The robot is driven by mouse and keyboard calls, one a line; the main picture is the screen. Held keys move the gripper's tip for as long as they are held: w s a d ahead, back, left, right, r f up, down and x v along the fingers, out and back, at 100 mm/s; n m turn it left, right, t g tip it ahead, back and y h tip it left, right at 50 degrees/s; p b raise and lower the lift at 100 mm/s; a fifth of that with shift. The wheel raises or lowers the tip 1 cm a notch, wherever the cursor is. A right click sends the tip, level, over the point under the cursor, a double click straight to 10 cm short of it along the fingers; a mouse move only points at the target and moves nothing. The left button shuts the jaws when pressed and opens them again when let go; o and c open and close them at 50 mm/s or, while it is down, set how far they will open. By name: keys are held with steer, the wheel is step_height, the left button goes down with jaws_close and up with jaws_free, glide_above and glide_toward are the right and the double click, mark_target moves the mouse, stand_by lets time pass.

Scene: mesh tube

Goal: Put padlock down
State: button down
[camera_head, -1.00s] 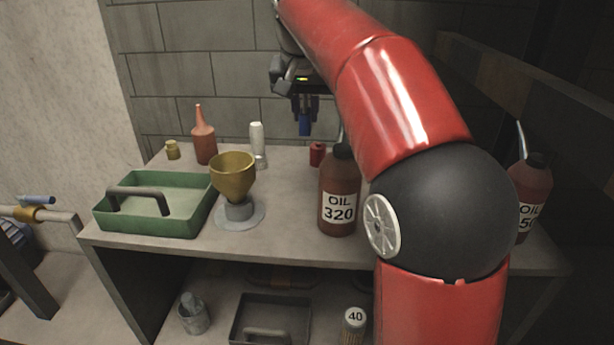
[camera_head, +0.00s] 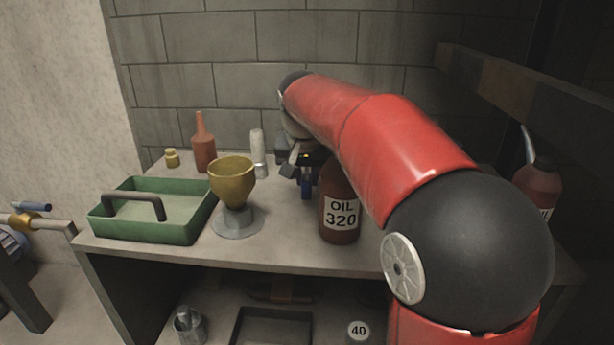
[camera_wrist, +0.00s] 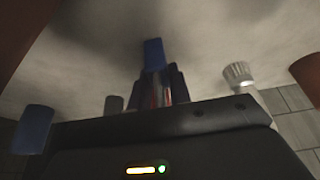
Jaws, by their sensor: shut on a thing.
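My gripper (camera_head: 305,182) is low over the workbench, between the yellow funnel and the oil bottle. It points down and is shut on a small blue piece (camera_head: 306,193), which I take to be the padlock. In the wrist view, the blue piece (camera_wrist: 153,54) sticks out past my fingers (camera_wrist: 160,86). The fingers hide most of it, and its shackle cannot be made out. I cannot tell whether it touches the bench top (camera_head: 275,240).
An oil bottle marked 320 (camera_head: 340,212) stands close to the right of my gripper. A yellow funnel (camera_head: 232,181) stands to the left, with a white bottle (camera_head: 258,150) behind. A green tray (camera_head: 180,226) is at the far left. The bench front is clear.

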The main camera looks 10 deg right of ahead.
steer(key=c, duration=1.7)
jaws_free()
steer(key=shift+f, duration=0.15)
steer(key=shift+c, duration=0.2)
steer(key=o, duration=0.4)
steer(key=shift+o, duration=0.2)
